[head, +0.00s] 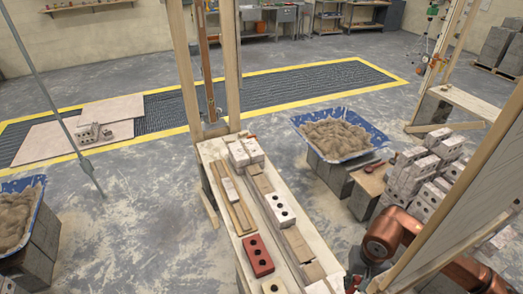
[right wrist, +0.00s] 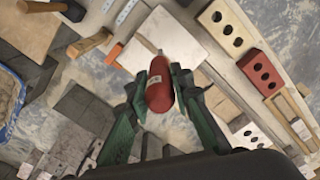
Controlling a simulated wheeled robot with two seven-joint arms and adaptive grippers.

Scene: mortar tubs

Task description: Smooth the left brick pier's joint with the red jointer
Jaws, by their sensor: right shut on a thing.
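My right gripper (right wrist: 161,78) is shut on a red, rounded object with a small pale label, which looks like the handle of the red jointer (right wrist: 158,92). The dark green fingers sit on both sides of it. In the head view my copper right arm comes in at the lower right, and the gripper (head: 352,282) is small and partly hidden by a timber. A pair of pale bricks (head: 246,151) stands at the far end of the plank bench (head: 212,149). I cannot tell which bricks form the left pier, and no joint shows clearly. My left gripper is out of view.
The bench also carries a red three-hole brick (head: 258,256), a pale three-hole brick (head: 279,208) and wood strips. A blue mortar tub (head: 376,137) stands on blocks beyond, near a brick pile (head: 431,170). Upright timbers flank the bench. Another tub (head: 37,190) is at left.

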